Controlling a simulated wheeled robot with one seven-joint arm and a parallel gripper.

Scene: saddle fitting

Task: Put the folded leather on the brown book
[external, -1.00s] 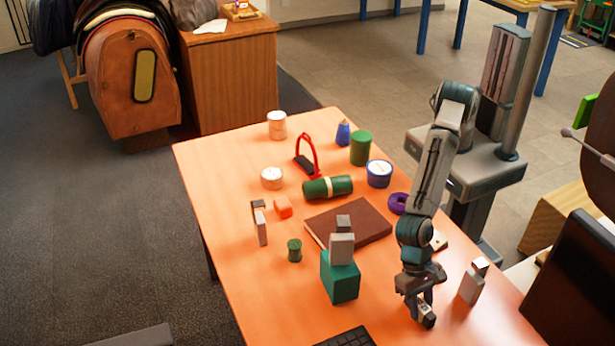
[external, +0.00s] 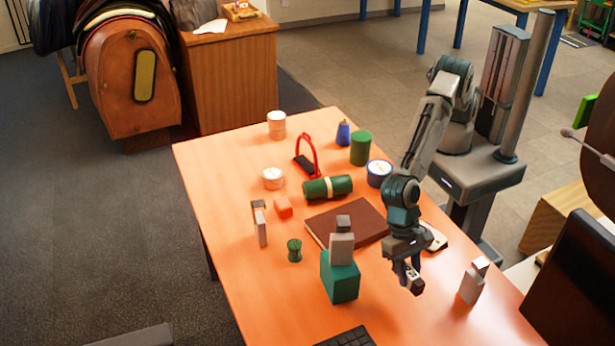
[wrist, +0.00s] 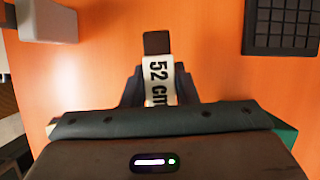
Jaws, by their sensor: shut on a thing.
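The brown book (external: 325,222) lies flat near the middle of the table, partly hidden by a grey block and my arm. My gripper (external: 408,272) is in front and to the right of the book, pointing down, apparently above the table. In the wrist view, my gripper (wrist: 158,92) is shut on the folded leather (wrist: 157,43), a dark brown piece with a white band reading "52 cm". In the external view the leather (external: 416,285) is small, mostly hidden by the fingers.
A teal box (external: 340,283) with a grey block (external: 342,248) stands left of my gripper, in front of the book. Another upright grey block (external: 471,286) is at right. A green roll (external: 327,188) lies behind the book. A black keypad (external: 347,338) is at the front edge.

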